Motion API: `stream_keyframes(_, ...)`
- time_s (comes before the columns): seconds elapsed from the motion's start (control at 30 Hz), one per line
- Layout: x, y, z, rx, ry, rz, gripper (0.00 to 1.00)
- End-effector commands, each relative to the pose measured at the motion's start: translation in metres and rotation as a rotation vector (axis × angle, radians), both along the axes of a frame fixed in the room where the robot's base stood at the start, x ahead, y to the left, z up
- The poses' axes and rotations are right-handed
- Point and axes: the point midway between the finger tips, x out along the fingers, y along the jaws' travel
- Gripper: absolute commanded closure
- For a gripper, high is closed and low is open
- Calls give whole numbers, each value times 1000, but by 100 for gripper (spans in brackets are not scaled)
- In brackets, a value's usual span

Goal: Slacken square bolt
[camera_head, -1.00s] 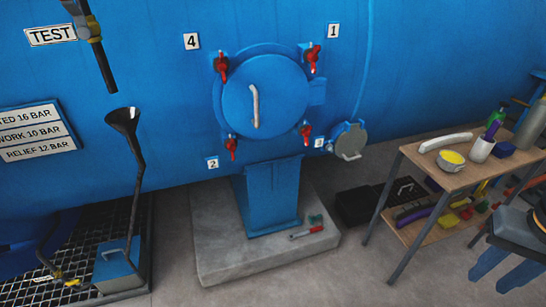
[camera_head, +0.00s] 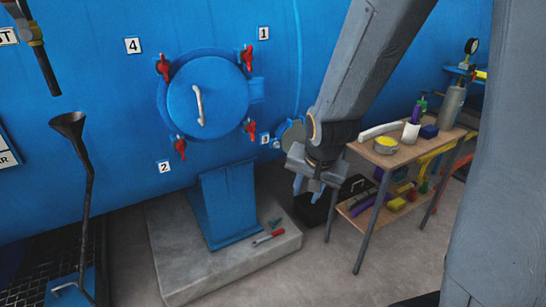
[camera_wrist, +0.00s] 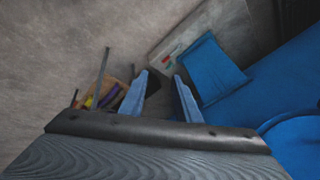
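A round blue hatch (camera_head: 208,97) with a pale handle is on the blue vessel wall. Red clamp pieces sit around it: upper left (camera_head: 163,66), upper right (camera_head: 247,57), lower left (camera_head: 180,149) and lower right (camera_head: 250,127). I cannot make out which bolt is square. My gripper (camera_head: 308,190) hangs pointing down, right of the hatch pedestal, apart from the hatch. In the wrist view its two blue fingers (camera_wrist: 161,76) stand apart with nothing between them.
A wooden two-shelf trolley (camera_head: 383,156) with bottles, a bowl and tools stands right of my gripper. A grey round cover (camera_head: 291,134) is beside the hatch, partly behind my arm. Floor before the plinth is clear.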

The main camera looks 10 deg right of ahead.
Motion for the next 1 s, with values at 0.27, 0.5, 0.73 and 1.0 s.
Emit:
stream_keyframes(0.27,129,-6,-45,366,-349,-571,70)
stream_keyframes(0.5,216,-8,-57,845,-566,-941,70)
stream_keyframes(0.73,259,-9,-55,1220,-633,-1114,70)
stream_keyframes(1.0,279,-8,-53,1341,-637,-1157,70)
